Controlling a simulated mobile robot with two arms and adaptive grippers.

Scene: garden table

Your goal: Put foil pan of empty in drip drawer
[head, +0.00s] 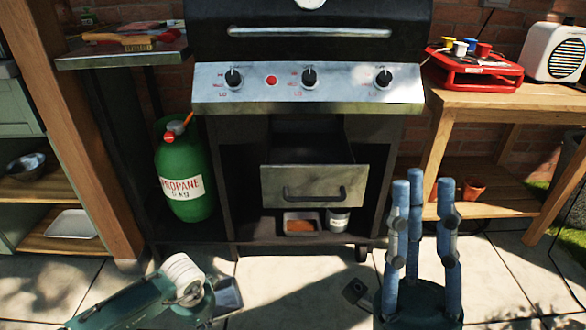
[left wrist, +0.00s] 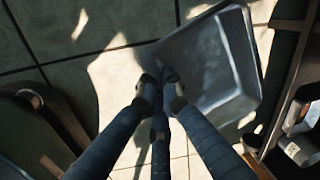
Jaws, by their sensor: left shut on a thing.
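The empty foil pan (head: 229,299) is a grey metal pan low in the head view, left of centre. It shows large and tilted in the left wrist view (left wrist: 212,62). My left gripper (left wrist: 161,86) is shut on the pan's edge; its fingers are mostly hidden behind my wrist in the head view. The drip drawer (head: 284,181) under the grill's control panel is pulled out, and its visible dark inside looks empty. It is above and right of the held pan. My right gripper (head: 418,190) points up with its fingers apart and empty, right of the drawer.
A second pan with brown contents (head: 302,216) and a white can (head: 338,219) stand on the cabinet floor below the drawer. A green propane bottle (head: 186,175) stands left of the cabinet. A wooden bench (head: 500,98) is at right. Paving in front is clear.

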